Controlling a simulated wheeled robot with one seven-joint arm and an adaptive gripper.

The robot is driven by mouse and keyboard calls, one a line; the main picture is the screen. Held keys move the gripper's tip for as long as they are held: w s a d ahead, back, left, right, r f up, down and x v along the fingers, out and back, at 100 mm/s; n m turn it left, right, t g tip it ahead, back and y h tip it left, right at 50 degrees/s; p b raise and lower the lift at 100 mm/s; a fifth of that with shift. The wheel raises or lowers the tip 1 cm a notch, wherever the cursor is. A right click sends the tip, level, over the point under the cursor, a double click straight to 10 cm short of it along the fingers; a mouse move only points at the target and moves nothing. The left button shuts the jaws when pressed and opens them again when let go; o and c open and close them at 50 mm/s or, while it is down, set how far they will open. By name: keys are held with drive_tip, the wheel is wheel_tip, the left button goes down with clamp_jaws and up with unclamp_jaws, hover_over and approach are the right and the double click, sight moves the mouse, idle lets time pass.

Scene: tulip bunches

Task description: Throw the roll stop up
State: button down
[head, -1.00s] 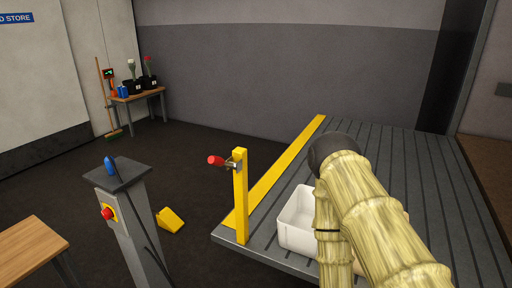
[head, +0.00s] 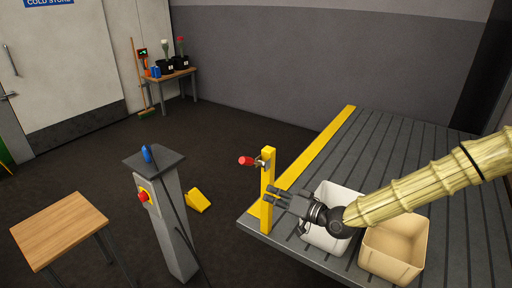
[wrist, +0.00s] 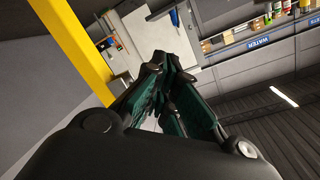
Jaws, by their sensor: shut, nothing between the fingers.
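A red-handled lever (head: 247,160) sits on a metal bracket near the top of a yellow post (head: 267,190) at the table's near left corner. The handle points left and lies roughly level. I take this lever to be the roll stop. My gripper (head: 270,199) is shut and empty, pointing left, with its tips beside the post and lower than the lever. I cannot tell whether the tips touch the post. In the wrist view the shut fingers (wrist: 160,68) show, with the yellow post (wrist: 73,40) at upper left. The red handle is not visible there.
A white bin (head: 330,238) and a tan bin (head: 390,250) stand on the grooved grey table (head: 395,150), under my arm. A grey pedestal (head: 172,215) with a red button stands left of the post. A yellow wedge (head: 198,201) lies on the floor, and a wooden table (head: 58,228) is at lower left.

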drive_tip(key=w+d+r+n+t+y+p, duration=0.1)
drive_tip(key=w+d+r, duration=0.1)
drive_tip(key=r, duration=0.5)
drive_tip(key=w+d+r+n+t+y, duration=0.1)
drive_tip(key=w+r, duration=0.1)
drive_tip(key=r, duration=0.5)
drive_tip(key=p, duration=0.6)
hover_over(253, 162)
drive_tip(key=w+d, duration=0.1)
drive_tip(key=w, duration=0.1)
drive_tip(key=f, duration=0.1)
drive_tip(key=shift+s+f, duration=0.5)
drive_tip(key=shift+f, duration=0.35)
drive_tip(key=shift+a+f, duration=0.1)
drive_tip(key=shift+f, duration=0.05)
drive_tip(key=shift+s+f+b, duration=0.1)
drive_tip(key=shift+s+b, duration=0.1)
drive_tip(key=shift+b, duration=0.25)
